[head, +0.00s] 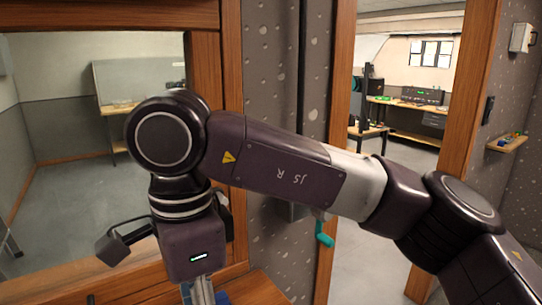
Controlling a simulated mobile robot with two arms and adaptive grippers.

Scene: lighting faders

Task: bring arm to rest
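My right arm comes in from the right edge and spans the head view in front of the window and wall. Its forearm is raised and bends down at the left, where the wrist hangs over the wooden ledge. My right gripper (200,292) points down at the bottom edge. Only its upper part shows and its fingertips are cut off, so I cannot tell whether it is open or holds anything. My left arm and gripper are not in view. No faders can be made out.
A wooden ledge (258,290) lies below the window, with a small blue thing (222,297) beside the gripper. A dark angular object (113,248) stands left of the wrist. A teal handle (324,236) shows below my forearm, near the open doorway. A shelf (507,144) is at right.

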